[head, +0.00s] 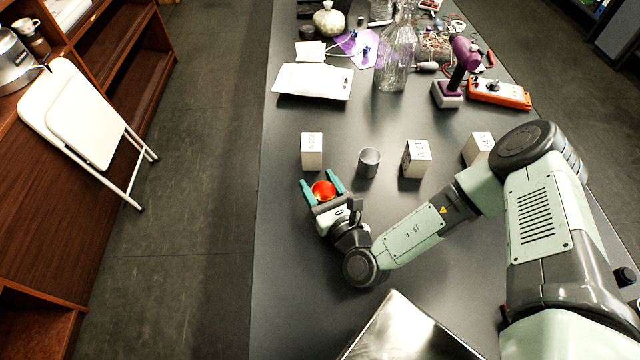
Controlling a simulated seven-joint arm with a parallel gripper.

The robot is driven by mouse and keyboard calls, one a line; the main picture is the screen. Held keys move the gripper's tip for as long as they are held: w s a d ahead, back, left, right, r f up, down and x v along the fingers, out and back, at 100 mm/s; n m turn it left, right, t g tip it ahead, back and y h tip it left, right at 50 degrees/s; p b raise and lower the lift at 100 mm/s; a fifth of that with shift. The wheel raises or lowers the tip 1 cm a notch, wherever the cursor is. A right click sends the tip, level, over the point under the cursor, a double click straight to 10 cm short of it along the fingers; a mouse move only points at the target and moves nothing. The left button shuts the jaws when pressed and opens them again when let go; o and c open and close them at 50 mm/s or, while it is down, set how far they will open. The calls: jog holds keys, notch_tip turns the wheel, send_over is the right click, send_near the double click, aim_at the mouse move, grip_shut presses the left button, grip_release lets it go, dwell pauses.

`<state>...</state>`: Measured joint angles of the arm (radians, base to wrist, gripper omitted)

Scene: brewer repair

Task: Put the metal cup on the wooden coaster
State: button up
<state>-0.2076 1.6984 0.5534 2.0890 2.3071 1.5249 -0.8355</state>
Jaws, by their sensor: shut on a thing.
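The metal cup (368,163) is a small grey cylinder standing upright on the dark table, between two white blocks. My gripper (321,180) is in front of it and to its left, with teal fingers pointing away from the camera. The fingers are shut on a round red-orange thing (323,190), which sits between them; I cannot tell exactly what it is. The gripper is apart from the cup. I cannot make out a wooden coaster in this view.
White printed blocks stand left (312,151) and right (416,159) of the cup, and another (477,148) stands farther right, near my arm. Behind are a white packet (312,81), a glass bottle (396,55) and an orange box (499,93). A shiny metal box (410,330) is at the front.

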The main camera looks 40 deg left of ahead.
jog(key=shift+f, duration=0.15)
jog(key=o, duration=1.1)
